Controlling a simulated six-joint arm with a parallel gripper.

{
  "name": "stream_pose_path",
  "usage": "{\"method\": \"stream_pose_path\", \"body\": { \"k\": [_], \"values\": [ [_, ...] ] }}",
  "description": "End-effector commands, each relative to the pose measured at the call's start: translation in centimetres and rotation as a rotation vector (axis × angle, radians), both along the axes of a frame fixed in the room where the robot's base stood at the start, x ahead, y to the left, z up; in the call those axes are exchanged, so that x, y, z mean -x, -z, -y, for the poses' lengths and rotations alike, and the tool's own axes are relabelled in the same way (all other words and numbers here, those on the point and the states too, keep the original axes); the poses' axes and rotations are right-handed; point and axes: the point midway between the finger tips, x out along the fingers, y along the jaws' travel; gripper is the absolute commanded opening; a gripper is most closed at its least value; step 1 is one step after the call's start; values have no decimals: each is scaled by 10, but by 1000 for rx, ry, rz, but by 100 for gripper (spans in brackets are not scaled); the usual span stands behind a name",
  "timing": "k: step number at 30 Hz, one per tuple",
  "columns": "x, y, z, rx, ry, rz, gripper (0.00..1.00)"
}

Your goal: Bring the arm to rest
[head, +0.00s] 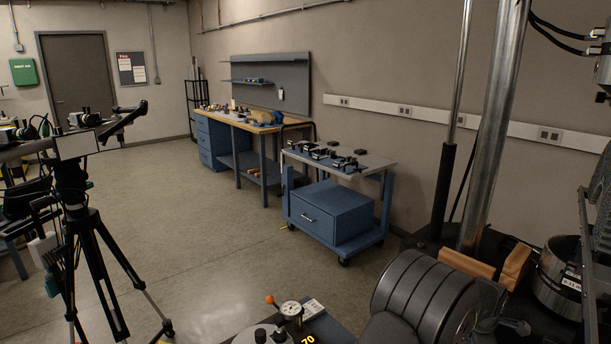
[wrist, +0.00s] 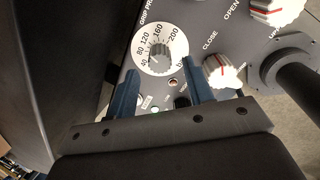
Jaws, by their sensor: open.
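My gripper (wrist: 160,68) shows in the wrist view with its two blue fingers apart and nothing seen between them. The fingers reach over a grey control panel (wrist: 200,38). A round white dial (wrist: 160,46) marked 40 to 200 with a grey knob lies just beyond the fingertips. A knob (wrist: 220,72) labelled CLOSE is right of the right finger. I cannot tell whether the fingers touch the panel. I cannot make out my gripper in the head view.
A knob (wrist: 275,10) by OPEN and a dark handle (wrist: 295,75) are at the right. In the head view, a gauge (head: 291,309) and orange-ball lever (head: 270,299) stand low centre. A tripod (head: 85,215), blue cart (head: 330,212) and workbench (head: 240,124) surround open floor (head: 200,230).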

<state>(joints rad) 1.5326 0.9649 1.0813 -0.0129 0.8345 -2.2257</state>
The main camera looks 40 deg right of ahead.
Motion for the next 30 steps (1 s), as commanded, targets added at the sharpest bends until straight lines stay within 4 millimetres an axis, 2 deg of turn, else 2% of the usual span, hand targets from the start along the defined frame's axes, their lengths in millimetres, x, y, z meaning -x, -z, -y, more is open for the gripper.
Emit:
{"method": "stream_pose_path", "body": {
  "k": [1,5,30],
  "values": [
    [0,13,2,-4,0,0,47],
    [0,36,9,-2,1,0,47],
    [0,34,10,1,657,176,47]
  ]
}}
